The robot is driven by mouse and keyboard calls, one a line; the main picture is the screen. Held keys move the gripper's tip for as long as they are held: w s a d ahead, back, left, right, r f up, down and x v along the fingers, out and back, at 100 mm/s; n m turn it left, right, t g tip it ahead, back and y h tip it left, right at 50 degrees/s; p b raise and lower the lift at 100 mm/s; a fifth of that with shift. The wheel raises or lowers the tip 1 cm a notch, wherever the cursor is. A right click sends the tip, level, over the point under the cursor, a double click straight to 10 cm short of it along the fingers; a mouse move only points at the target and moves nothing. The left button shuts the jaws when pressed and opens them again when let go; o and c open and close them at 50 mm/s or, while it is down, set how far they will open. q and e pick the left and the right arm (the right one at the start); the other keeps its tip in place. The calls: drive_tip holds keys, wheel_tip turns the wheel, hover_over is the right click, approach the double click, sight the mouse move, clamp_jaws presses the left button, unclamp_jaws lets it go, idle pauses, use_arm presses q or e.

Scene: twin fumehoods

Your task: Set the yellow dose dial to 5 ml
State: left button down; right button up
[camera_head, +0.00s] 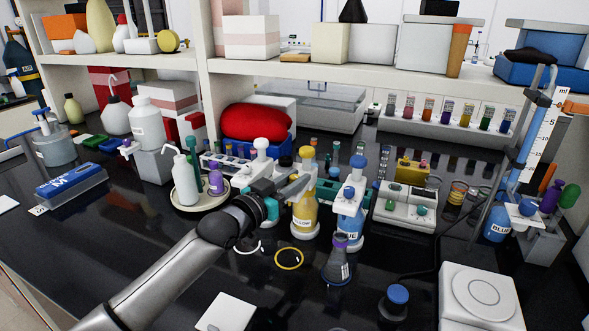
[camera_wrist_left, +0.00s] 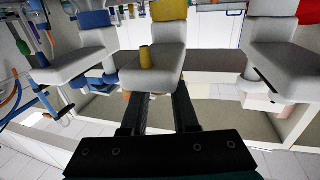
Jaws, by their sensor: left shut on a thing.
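The yellow-labelled bottle (camera_head: 305,217) stands in the middle of the bench with a white dispenser head and a yellow cap (camera_head: 306,152). In the left wrist view, its white head (camera_wrist_left: 168,70) is in the centre, with a small yellow cylinder (camera_wrist_left: 146,58) on it. My left gripper (camera_head: 298,186) reaches in from the left to the front of this head. In the left wrist view its fingers (camera_wrist_left: 163,95) end at the head's edge. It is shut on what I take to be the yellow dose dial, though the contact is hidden. My right gripper is not in view.
A blue-labelled dispenser (camera_head: 348,224) stands close on the right, and a white-topped one (camera_head: 262,150) on the left. A conical flask (camera_head: 338,265) and a yellow ring (camera_head: 289,259) are in front. A white device (camera_head: 480,298) occupies the front right.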

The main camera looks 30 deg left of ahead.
use_arm(q)
drive_tip(key=shift+r, duration=0.1)
drive_tip(key=c, duration=0.7)
unclamp_jaws()
drive_tip(key=s+a, duration=0.1)
drive_tip(key=s, duration=0.4)
drive_tip(key=s+a, duration=0.1)
drive_tip(key=s, duration=0.4)
drive_tip(key=s+p, duration=0.1)
drive_tip(key=s, duration=0.4)
drive_tip(key=shift+a, duration=0.4)
